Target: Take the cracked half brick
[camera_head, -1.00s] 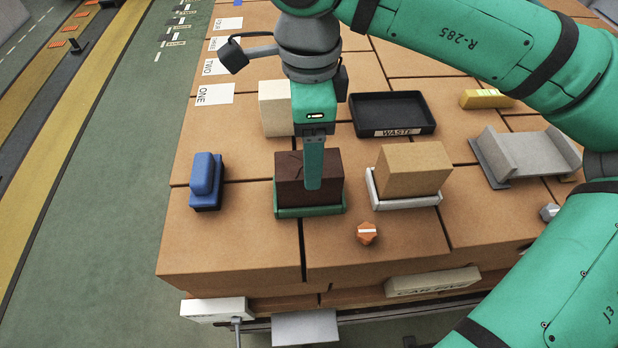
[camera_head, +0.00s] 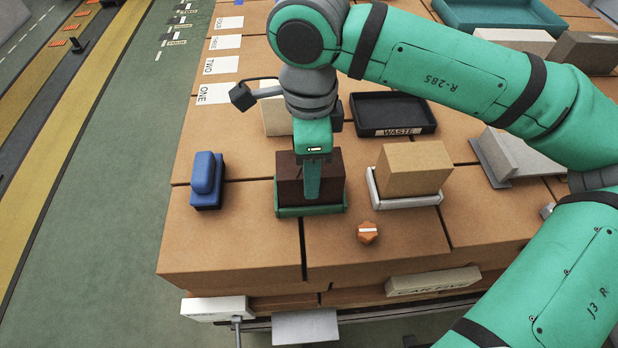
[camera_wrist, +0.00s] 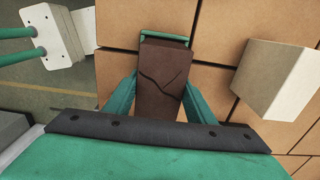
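The cracked half brick (camera_head: 329,178) is dark brown and sits in a shallow green tray (camera_head: 318,210) on the boxes. In the wrist view, a jagged crack runs across the face of the brick (camera_wrist: 163,85). My gripper (camera_wrist: 162,92) points down with one finger on each side of the brick. In the head view, the near finger of the gripper (camera_head: 311,180) stands before the front face of the brick. The fingers are spread around it, with little or no visible gap. The far finger is hidden in the head view.
A tan brick (camera_head: 415,168) in a white tray (camera_head: 408,203) stands to the right. A cream block (camera_head: 275,118) is behind, beside the black WASTE tray (camera_head: 365,115). A blue object (camera_head: 206,178) is left; an orange knob (camera_head: 368,232) is in front.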

